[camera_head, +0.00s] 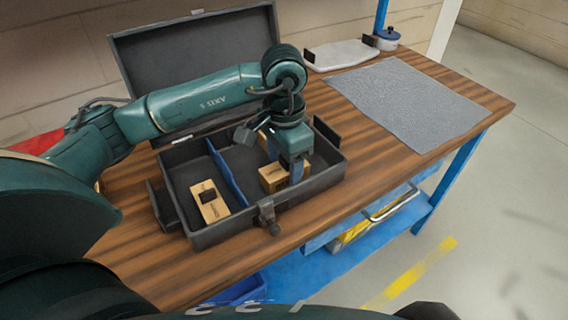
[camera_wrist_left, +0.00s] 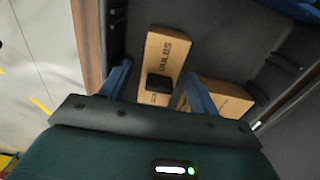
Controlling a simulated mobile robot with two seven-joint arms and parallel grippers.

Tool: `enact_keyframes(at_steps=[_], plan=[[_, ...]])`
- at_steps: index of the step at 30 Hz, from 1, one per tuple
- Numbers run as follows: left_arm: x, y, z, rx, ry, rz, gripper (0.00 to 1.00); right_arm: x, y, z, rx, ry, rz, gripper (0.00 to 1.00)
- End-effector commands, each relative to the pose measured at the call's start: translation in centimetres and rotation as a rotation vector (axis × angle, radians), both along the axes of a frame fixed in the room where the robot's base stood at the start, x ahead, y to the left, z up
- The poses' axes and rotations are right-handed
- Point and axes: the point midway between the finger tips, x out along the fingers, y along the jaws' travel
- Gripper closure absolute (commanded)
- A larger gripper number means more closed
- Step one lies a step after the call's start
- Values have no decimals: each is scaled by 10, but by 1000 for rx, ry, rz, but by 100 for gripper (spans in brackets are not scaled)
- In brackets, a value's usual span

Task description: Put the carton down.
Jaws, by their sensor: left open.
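An open dark case (camera_head: 240,221) stands on the wooden bench, split by a blue divider (camera_head: 226,172). My left gripper (camera_head: 288,180) points down into the right compartment with its blue fingers apart. A tan carton (camera_head: 271,180) sits in that compartment at the gripper; another carton (camera_head: 263,139) shows partly behind the wrist. A second carton (camera_wrist_left: 226,95) lies to the right, partly hidden by a finger. My right gripper is not in view.
The case lid (camera_head: 185,45) stands open behind. The mat is clear.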

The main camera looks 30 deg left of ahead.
Motion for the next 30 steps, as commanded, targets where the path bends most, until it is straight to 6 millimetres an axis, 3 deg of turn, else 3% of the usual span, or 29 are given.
enact_keyframes(at_steps=[9, 15, 30], plan=[[1, 0, 71, -1, -5, 0, 39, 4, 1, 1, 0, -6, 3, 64], [0, 0, 100, 0, -2, 0, 39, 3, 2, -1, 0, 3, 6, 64], [0, 0, 108, -1, 1, 0, 39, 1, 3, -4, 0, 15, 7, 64]])
